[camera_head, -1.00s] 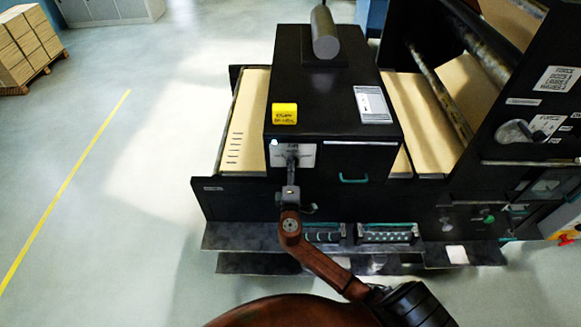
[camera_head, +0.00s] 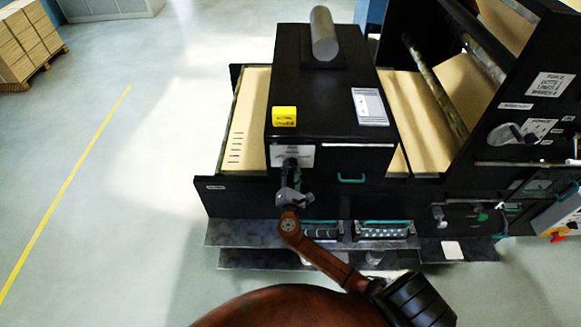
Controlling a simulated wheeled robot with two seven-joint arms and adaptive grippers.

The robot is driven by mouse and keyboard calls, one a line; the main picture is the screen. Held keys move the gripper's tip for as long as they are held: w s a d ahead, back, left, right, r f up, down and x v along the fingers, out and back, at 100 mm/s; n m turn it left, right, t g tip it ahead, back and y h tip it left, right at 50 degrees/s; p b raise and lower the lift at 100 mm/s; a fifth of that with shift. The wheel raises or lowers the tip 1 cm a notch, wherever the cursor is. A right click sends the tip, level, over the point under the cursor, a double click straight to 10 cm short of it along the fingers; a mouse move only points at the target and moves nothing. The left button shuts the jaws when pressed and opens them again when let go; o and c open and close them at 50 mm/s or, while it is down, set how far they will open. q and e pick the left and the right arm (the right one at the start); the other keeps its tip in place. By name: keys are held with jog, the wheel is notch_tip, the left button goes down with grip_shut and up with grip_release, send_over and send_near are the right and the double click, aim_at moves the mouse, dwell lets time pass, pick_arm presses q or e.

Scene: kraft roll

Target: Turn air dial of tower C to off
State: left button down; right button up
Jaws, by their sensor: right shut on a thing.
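A black machine tower (camera_head: 325,95) stands in the middle of the head view, with a white dial plate (camera_head: 304,157) on its front face. I cannot read whether it is tower C. My right gripper (camera_head: 290,166) reaches up to the plate from below and is shut on the dial there. The gripper's fingers hide the dial, so its pointer and setting cannot be told. My left gripper is not in view.
A yellow label (camera_head: 284,116) and a white sheet (camera_head: 369,107) lie on the tower's top. A teal handle (camera_head: 351,180) is right of the dial. Kraft paper (camera_head: 425,115) runs beside the tower. Open floor (camera_head: 120,200) lies to the left.

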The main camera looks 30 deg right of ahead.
jog(key=shift+n+p, duration=0.4)
jog(key=shift+n, duration=0.5)
jog(key=shift+f, duration=0.1)
jog(key=o, duration=1.1)
jog(key=shift+o, duration=0.3)
jog(key=v, duration=1.2)
